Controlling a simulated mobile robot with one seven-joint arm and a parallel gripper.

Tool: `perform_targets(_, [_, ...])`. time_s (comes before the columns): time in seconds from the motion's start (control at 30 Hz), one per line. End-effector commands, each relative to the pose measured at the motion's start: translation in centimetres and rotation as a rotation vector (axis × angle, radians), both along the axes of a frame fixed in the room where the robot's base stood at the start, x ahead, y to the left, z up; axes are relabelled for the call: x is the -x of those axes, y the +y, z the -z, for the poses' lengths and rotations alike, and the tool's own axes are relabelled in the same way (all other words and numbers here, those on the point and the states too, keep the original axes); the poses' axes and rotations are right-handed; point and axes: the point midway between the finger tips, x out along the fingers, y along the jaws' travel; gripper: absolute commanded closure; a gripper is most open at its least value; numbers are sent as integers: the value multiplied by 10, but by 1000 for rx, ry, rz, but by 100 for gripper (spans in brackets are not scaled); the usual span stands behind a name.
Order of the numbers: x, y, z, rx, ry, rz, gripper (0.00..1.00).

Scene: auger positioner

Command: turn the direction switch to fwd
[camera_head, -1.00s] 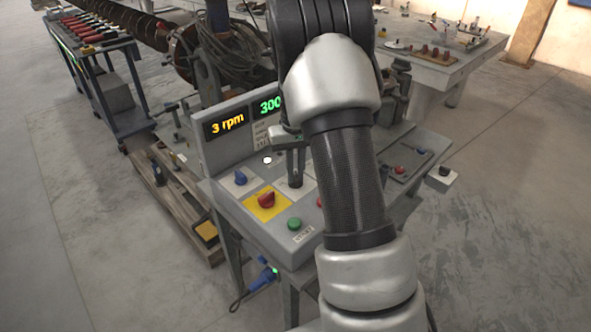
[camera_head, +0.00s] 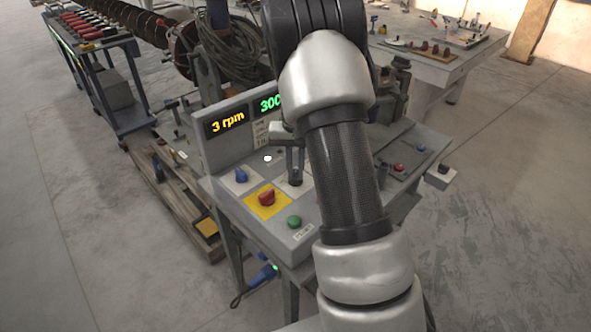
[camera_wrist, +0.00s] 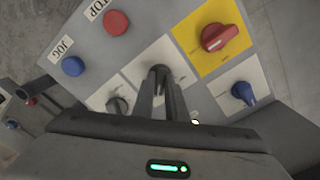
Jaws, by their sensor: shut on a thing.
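A grey sloped control panel (camera_head: 268,225) carries several switches. My gripper (camera_wrist: 165,92) is shut on a dark knob (camera_wrist: 159,71) on a white plate in the middle of the panel. This knob's pointer and the plate's markings are mostly hidden by the fingers, so I cannot tell its setting or confirm that it is the direction switch. In the head view my gripper (camera_head: 296,165) points down at the panel, partly hidden by my arm.
Close by are a red knob on a yellow plate (camera_wrist: 217,37), a blue knob (camera_wrist: 243,92), another dark knob (camera_wrist: 117,106), a red STOP button (camera_wrist: 116,22) and a blue JOG button (camera_wrist: 73,66). A display board (camera_head: 228,122) stands behind, reading 3 rpm.

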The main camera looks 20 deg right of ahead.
Motion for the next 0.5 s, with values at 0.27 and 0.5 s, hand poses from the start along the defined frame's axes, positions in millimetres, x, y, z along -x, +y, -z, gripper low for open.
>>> perform_targets(0.27, [0, 0, 0, -1, -1, 2, 69])
perform_targets(0.5, [0, 0, -3, -1, -1, 0, 69])
